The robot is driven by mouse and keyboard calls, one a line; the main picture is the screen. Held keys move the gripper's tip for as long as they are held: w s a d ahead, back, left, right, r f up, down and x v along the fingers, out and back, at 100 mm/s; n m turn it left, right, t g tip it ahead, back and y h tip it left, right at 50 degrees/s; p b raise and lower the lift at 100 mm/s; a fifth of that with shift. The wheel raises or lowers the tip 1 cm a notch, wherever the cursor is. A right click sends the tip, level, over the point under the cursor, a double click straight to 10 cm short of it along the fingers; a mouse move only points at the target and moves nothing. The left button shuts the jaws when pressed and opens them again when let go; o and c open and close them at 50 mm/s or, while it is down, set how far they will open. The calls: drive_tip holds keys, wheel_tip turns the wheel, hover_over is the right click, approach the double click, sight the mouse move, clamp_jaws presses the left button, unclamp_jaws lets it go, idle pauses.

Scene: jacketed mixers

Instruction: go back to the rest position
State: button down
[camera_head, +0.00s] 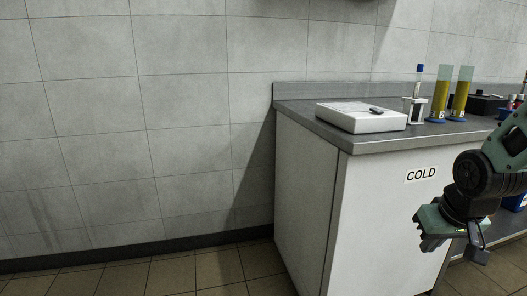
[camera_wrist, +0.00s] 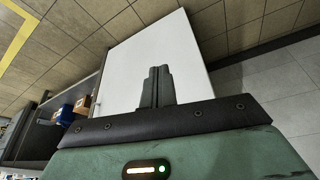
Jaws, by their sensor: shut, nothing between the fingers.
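My gripper (camera_head: 425,243) hangs at the right of the head view, in front of the white cabinet (camera_head: 310,215) marked "COLD". In the wrist view my gripper (camera_wrist: 157,72) shows its two fingers pressed together, with nothing between them. The pale cabinet side (camera_wrist: 120,75) lies behind the fingers in that view. I cannot tell the exact distance between the fingers and the cabinet.
On the grey worktop (camera_head: 365,143) stand a white flat device (camera_head: 360,122), a small holder with a blue-capped tube (camera_head: 419,85) and two yellow-filled cylinders (camera_head: 440,95). Tiled floor left of the cabinet is clear. A shelf with blue and orange boxes (camera_wrist: 68,113) shows in the wrist view.

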drive_tip(key=s+a+r+n+g+y+p, duration=0.15)
drive_tip(key=s+a+n, duration=0.25)
drive_tip(key=s+a, duration=0.65)
drive_tip(key=s+a+r+n+g, duration=0.1)
drive_tip(key=s+a+n+g, duration=0.3)
drive_tip(key=s+a, duration=0.6)
wheel_tip(320, 180, up, 28)
drive_tip(key=w+a+t+p, duration=0.1)
drive_tip(key=p, duration=2.6)
drive_tip(key=shift+p, duration=0.35)
